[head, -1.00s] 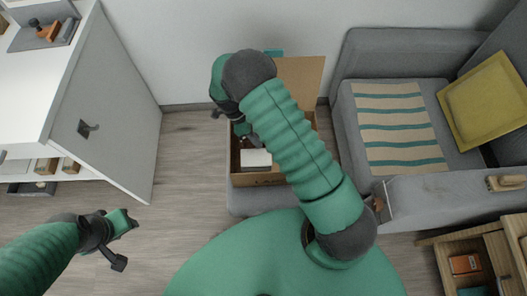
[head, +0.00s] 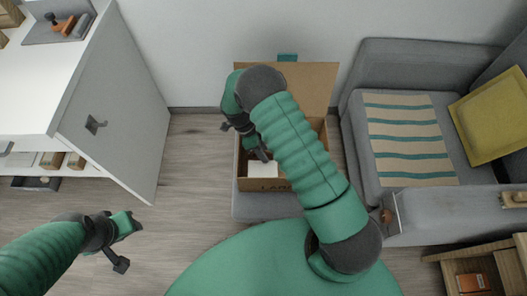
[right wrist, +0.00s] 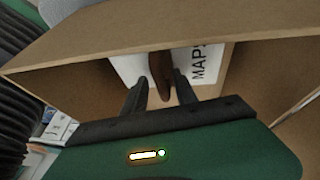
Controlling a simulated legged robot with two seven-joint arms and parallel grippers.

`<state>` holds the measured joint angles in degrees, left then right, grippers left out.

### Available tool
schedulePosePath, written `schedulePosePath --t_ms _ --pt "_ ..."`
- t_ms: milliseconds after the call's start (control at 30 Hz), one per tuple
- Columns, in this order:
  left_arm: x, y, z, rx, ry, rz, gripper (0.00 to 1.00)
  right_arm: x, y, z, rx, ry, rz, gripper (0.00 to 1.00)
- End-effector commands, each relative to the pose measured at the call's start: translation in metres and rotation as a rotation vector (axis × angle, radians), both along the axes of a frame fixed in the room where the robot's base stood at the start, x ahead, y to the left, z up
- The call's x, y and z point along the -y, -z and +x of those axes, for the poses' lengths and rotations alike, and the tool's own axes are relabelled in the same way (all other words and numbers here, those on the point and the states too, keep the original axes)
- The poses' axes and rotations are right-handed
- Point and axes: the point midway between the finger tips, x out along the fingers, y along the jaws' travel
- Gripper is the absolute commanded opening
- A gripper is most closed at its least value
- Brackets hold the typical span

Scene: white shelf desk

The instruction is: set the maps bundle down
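The maps bundle is white with a black "MAPS" label (right wrist: 198,62) in the right wrist view, inside a cardboard box (right wrist: 110,32). A brown, strap-like piece (right wrist: 160,72) stands out against the white. My right gripper (right wrist: 161,92) is open, its two dark fingers apart on either side of the brown piece, with gaps visible. In the head view the right gripper (head: 245,142) is over the open box (head: 262,185), and a white block (head: 263,169), probably the bundle, shows in it. My left gripper (head: 122,243) is open and empty over the floor at left.
The box stands on a grey bench (head: 250,208), its back flap (head: 305,85) raised. A grey sofa (head: 430,75) with a striped cloth is to the right. Wooden shelving (head: 490,262) is at lower right.

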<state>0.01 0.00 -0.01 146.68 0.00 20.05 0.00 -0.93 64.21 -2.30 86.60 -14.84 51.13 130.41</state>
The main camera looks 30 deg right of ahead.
Motion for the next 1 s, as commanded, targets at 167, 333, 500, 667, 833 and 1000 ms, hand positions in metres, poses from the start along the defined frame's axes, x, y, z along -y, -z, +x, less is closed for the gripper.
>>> schedulePosePath --t_ms 167,333,500,667,833,1000 --pt "0.0 -0.003 0.0 0.0 0.0 0.0 0.36 -0.001 -0.005 0.002 0.002 -0.001 -0.001 0.34" --pt "0.0 -0.016 0.0 0.0 0.0 0.0 0.36 -0.008 -0.037 0.014 0.004 -0.003 -0.001 0.34" --pt "0.0 -0.029 0.0 0.0 0.0 0.0 0.36 -0.019 -0.078 0.029 0.004 -0.002 0.0 0.34" --pt "0.0 -0.035 0.0 0.0 0.0 0.0 0.36 -0.026 -0.103 0.04 0.002 -0.001 -0.001 0.34" --pt "0.0 -0.036 0.0 0.0 0.0 0.0 0.36 -0.029 -0.119 0.041 0.006 -0.071 0.044 0.34" --pt "0.0 -0.035 0.0 0.0 0.0 0.0 0.36 -0.039 -0.168 0.017 0.061 -0.569 0.273 0.34"
